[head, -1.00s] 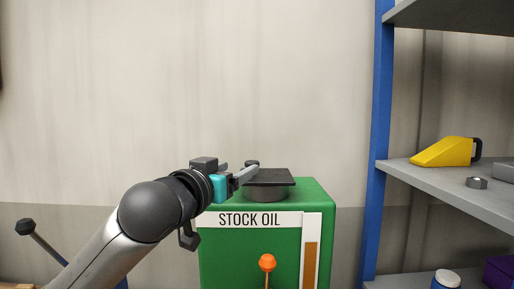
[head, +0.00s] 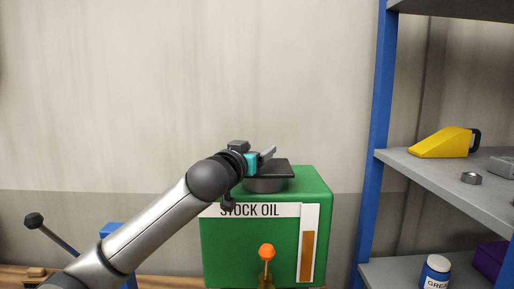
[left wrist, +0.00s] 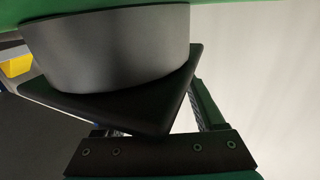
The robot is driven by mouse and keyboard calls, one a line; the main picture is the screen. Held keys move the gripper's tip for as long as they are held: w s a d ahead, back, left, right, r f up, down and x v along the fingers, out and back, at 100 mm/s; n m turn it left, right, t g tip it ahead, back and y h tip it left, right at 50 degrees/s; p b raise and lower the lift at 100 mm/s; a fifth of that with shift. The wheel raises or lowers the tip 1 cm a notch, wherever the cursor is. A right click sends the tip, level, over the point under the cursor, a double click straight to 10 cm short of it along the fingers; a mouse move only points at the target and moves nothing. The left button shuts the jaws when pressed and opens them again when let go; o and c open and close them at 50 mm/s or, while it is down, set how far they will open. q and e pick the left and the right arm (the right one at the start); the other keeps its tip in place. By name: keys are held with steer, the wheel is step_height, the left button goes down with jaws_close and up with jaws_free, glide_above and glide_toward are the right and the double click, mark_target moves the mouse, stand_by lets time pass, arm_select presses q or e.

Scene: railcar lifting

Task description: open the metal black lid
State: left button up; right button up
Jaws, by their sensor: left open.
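The black metal lid (head: 274,165) lies flat on the dark round neck (head: 266,185) on top of the green stock oil tank (head: 319,192). My left gripper (head: 265,156) is open at the lid's left side in the head view. In the left wrist view a corner of the lid (left wrist: 150,108) reaches between the fingers of my left gripper (left wrist: 165,120). One finger shows clear on the right; the other is mostly hidden by the lid. The neck (left wrist: 110,45) shows above the lid there. I cannot tell whether a finger touches the lid. My right gripper is not in view.
A shelf with a blue post (head: 374,140) stands right of the tank. It holds a yellow scoop-like object (head: 440,144), a nut (head: 471,178) and a grease jar (head: 435,270). An orange-knobbed lever (head: 267,251) sticks out at the tank's front. Above the lid is free room.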

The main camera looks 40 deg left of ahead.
arm_select(q)
steer(key=shift+c, duration=0.3)
jaws_close()
stand_by(0.4)
stand_by(0.8)
